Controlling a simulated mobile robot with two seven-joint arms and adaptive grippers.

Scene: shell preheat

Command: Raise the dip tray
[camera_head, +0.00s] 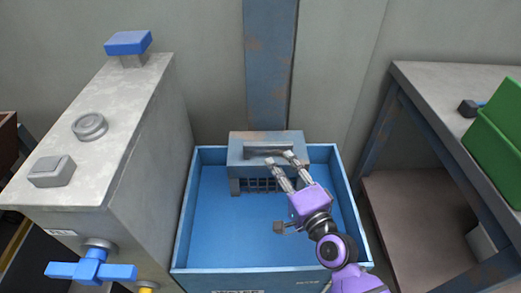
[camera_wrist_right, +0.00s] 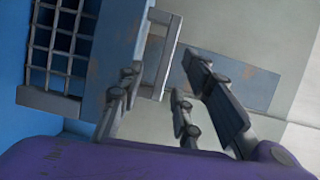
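The dip tray (camera_head: 238,152) is a grey-blue metal frame with a bar handle (camera_head: 262,150) on top and a wire grid (camera_head: 258,184) below. It sits at the back of a blue tank (camera_head: 182,235), against a rusty blue column. My right gripper (camera_head: 281,160) reaches in from the lower right, with its fingers apart at the handle's right end. In the right wrist view, the handle (camera_wrist_right: 160,52) shows between the spread fingers of the gripper (camera_wrist_right: 165,75); I cannot tell whether they touch it. My left gripper is not in view.
A metal table (camera_head: 435,95) with green bins (camera_head: 500,125) stands right. The tank walls surround the tray.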

